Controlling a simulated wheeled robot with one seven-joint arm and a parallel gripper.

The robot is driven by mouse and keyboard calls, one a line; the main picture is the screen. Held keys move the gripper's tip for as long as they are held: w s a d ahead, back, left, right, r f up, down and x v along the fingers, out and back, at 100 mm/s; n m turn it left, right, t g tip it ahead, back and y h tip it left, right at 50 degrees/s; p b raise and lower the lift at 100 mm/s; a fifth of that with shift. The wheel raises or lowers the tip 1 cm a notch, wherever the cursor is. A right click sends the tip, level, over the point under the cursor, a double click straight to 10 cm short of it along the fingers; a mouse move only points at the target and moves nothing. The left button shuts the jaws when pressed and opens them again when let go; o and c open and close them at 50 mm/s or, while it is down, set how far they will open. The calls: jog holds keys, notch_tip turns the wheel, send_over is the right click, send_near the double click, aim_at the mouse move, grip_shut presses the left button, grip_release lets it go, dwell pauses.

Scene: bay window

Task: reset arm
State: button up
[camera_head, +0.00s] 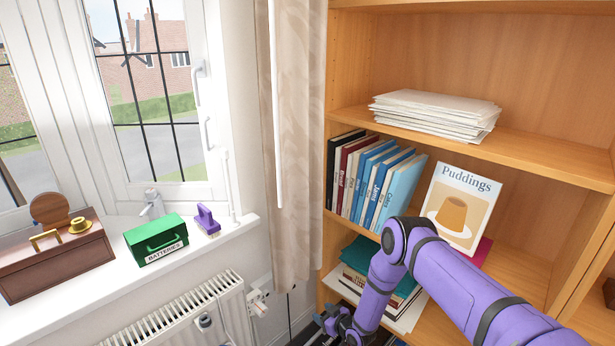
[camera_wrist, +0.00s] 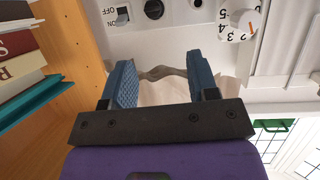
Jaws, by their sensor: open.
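My purple arm (camera_head: 440,277) reaches across the right foreground, in front of the bookcase. My gripper (camera_head: 338,322) is low at the bottom edge of the head view, left of the lower shelf, and partly cut off. In the wrist view my gripper (camera_wrist: 158,62) shows two blue, textured fingers set wide apart, with nothing held between them. A wavy grey-brown edge (camera_wrist: 157,73) and pale cloth show beyond the gap.
The bookcase (camera_head: 555,158) holds books and papers at right. A curtain (camera_head: 297,130) hangs beside it. A radiator (camera_head: 190,318) is below the sill, which carries a brown case (camera_head: 55,265), a green batteries box (camera_head: 156,240) and a purple object (camera_head: 207,221). A numbered dial (camera_wrist: 240,22) shows in the wrist view.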

jog(key=w+d+r+h, duration=0.15)
jog(key=w+r, duration=0.25)
jog(key=r, duration=0.5)
jog(key=w+d+r+h, duration=0.1)
jog(key=w+d+r, duration=0.15)
jog(key=r, duration=0.75)
jog(key=w+d+r+h, duration=0.1)
jog(key=w+d+r, duration=0.1)
jog(key=w+r, duration=0.5)
jog(key=s+d+r+m+h, duration=0.1)
jog(key=s+d+r, duration=0.2)
jog(key=r, duration=0.6)
jog(key=s+d+r+m+g+h, duration=0.1)
jog(key=s+d+r, duration=0.2)
jog(key=r, duration=0.6)
jog(key=s+d+r+m+h, duration=0.1)
jog(key=s+d+r, duration=0.2)
jog(key=r, duration=0.7)
jog(key=s+d+r+m+g+h, duration=0.1)
jog(key=s+d+r, duration=0.2)
jog(key=s+r, duration=0.6)
jog(key=s+d+r+m+g+h, duration=0.15)
jog(key=s+d+r, duration=0.25)
jog(key=s+r, duration=0.5)
jog(key=s+d+m+g, duration=0.1)
jog(key=s+d+m, duration=0.1)
jog(key=s, duration=2.6)
jog(key=shift+s+d+f+m+g, duration=0.15)
jog(key=shift+s+d+m+g, duration=0.2)
jog(key=shift+m, duration=0.2)
